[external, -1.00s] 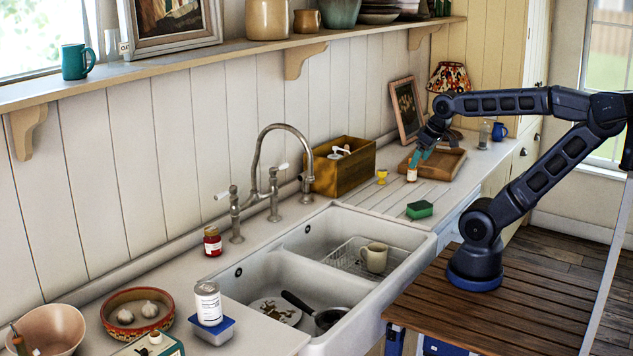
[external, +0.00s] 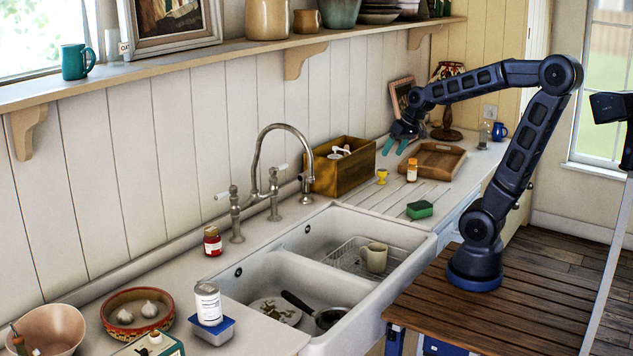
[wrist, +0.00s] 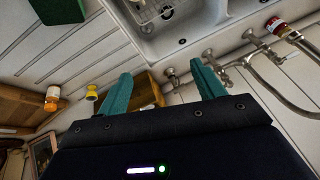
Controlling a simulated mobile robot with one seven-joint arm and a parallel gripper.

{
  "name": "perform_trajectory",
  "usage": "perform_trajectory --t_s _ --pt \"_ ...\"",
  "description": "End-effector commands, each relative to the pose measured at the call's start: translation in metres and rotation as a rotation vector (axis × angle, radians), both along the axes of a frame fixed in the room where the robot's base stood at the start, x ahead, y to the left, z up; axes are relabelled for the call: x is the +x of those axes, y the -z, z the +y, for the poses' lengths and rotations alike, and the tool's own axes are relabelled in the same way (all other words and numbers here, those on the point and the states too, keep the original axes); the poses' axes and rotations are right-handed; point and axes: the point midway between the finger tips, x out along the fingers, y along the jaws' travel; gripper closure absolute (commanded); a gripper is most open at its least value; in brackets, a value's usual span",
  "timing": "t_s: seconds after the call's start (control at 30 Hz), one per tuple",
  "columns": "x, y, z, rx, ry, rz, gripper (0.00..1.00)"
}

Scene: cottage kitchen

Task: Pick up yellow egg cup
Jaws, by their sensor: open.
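The small yellow egg cup (external: 382,176) stands upright on the drainboard, just right of the wooden box. It also shows in the wrist view (wrist: 92,92), left of my fingers. My gripper (external: 395,146) is open and empty above and slightly right of the egg cup, with a gap between them. In the wrist view the two teal fingers of my gripper (wrist: 164,92) are spread wide with nothing between them but the wooden box and wall further off.
An orange bottle with a white cap (external: 412,170) stands close right of the egg cup, before a wooden tray (external: 440,158). The wooden box (external: 338,170) is on the left. A green sponge (external: 420,209) lies nearer the sink (external: 330,225).

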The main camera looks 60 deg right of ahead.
Motion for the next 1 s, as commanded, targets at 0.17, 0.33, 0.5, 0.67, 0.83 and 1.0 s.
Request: perform_trajectory --t_s 0.17,0.33,0.5,0.67,0.83,1.0 --pt "0.046 0.019 -0.032 0.035 0.085 0.003 0.32" --pt "0.084 0.039 -0.068 0.047 0.174 0.001 0.32" --pt "0.117 0.064 -0.109 0.036 0.268 -0.001 0.32" --pt "0.144 0.090 -0.151 0.005 0.355 -0.004 0.32" --pt "0.166 0.117 -0.199 -0.048 0.447 -0.007 0.32" --pt "0.181 0.144 -0.249 -0.122 0.534 -0.010 0.32"
